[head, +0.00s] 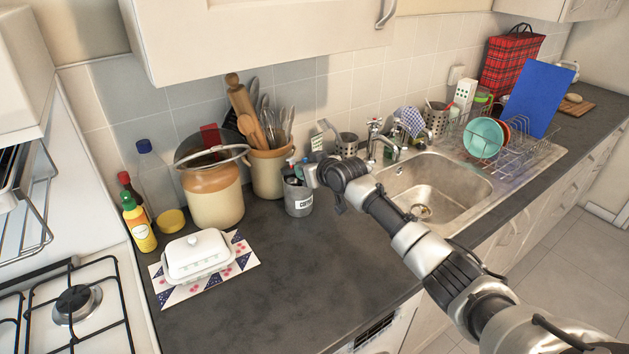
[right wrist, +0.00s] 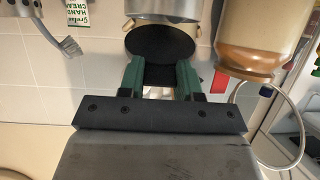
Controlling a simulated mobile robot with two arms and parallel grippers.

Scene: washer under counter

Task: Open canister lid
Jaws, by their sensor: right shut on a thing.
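The grey canister (head: 299,202), with a label reading "COFFEE", stands upright on the dark counter in front of the utensil crock. In the right wrist view, which looks upside down, part of its metal body (right wrist: 165,9) shows at the top edge. My right gripper (right wrist: 160,76) is shut on the lid; the exact grip point is dark and hard to see. In the head view my right gripper (head: 298,173) is at the canister's top, partly hidden by its own wrist. My left gripper is not in view.
A tan jar (head: 214,202) with a tilted lid and a utensil crock (head: 267,172) stand close behind and left. A white butter dish (head: 197,254) sits front left, near bottles (head: 139,226). The sink (head: 436,188) is right. The front counter is clear.

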